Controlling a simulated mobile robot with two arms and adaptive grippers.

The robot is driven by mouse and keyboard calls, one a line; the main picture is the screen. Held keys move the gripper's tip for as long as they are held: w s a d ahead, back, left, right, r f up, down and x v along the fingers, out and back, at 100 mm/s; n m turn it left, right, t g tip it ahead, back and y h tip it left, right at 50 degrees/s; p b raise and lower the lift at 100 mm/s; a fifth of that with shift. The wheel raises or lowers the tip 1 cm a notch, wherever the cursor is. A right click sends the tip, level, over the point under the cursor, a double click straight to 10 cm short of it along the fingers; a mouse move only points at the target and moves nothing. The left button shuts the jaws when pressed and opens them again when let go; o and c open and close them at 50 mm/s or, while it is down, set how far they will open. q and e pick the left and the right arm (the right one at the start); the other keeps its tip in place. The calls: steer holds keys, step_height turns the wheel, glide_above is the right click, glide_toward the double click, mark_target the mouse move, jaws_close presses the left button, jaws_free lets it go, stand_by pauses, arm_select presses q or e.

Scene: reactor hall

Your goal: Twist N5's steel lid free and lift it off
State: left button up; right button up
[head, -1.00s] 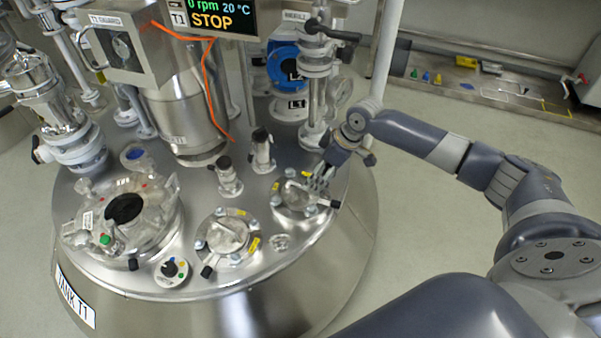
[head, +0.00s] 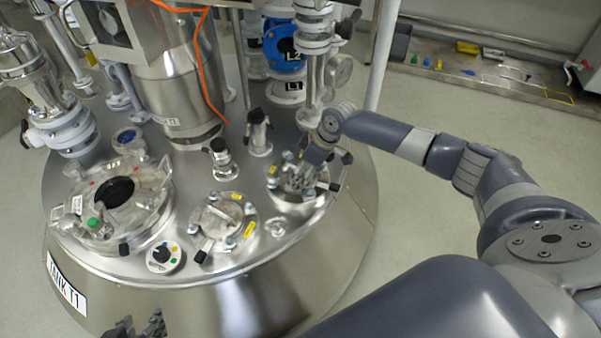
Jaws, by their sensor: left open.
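Steel-lidded ports sit on the domed top of tank T1 (head: 150,265). I cannot read which one is N5. The right-hand port (head: 290,201) has clamp knobs around its rim and yellow tags. My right gripper (head: 303,186) points down over its lid and hides most of it; I cannot tell whether the fingers hold anything. The middle port (head: 217,222) has a flat round steel lid with clamp knobs and yellow tags, and nothing is over it. My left gripper (head: 139,328) shows only its fingertips at the bottom edge, open and empty, in front of the tank.
A large manway (head: 115,195) with a dark glass is at left, beside a small selector knob (head: 163,256). Two capped stubs (head: 220,158) stand behind the ports. Pipes, a blue-flanged valve (head: 285,50), a gauge and a hanging orange cable (head: 205,75) rise behind.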

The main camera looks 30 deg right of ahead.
steer(key=shift+w+a+f, duration=0.1)
steer(key=shift+f, duration=0.3)
arm_select(q)
steer(key=shift+w+d+r+t, duration=0.25)
steer(key=shift+w+r, duration=0.2)
steer(key=shift+w, duration=0.25)
arm_select(e)
steer(key=shift+c, duration=0.2)
steer(key=shift+r, duration=0.1)
steer(key=c, duration=1.2)
arm_select(q)
steer(key=shift+s, duration=0.1)
arm_select(e)
steer(key=shift+c, duration=0.2)
steer(key=shift+s, duration=0.2)
arm_select(q)
steer(key=shift+s+a, duration=0.1)
